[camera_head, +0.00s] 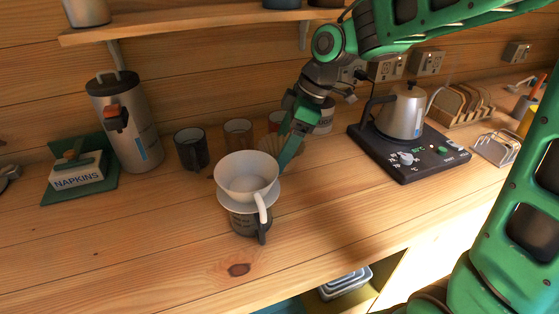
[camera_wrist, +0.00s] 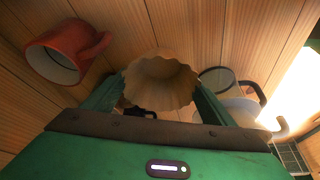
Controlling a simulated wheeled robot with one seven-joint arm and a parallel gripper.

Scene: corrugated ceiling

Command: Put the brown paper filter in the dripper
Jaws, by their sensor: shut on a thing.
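The brown paper filter (camera_wrist: 160,78), a fluted, wide-rimmed cup, sits between the two fingers of my gripper (camera_wrist: 158,95) in the wrist view. My gripper (camera_head: 287,158) is shut on it. In the head view the filter (camera_head: 270,145) shows partly, just behind and to the right of the dripper, apart from its bowl as far as I can tell. The white dripper (camera_head: 246,176) stands upright on a dark-handled server (camera_head: 246,222) on the counter. Its bowl looks empty. In the wrist view part of the dripper (camera_wrist: 240,108) shows at right, behind a finger.
Behind the dripper stand a dark mug (camera_head: 191,152), a brownish mug (camera_head: 238,134) and a red mug (camera_wrist: 55,55). A kettle (camera_head: 402,110) on its black base is at right. A napkin holder (camera_head: 80,178) and a large flask (camera_head: 125,125) are at left. The front counter is clear.

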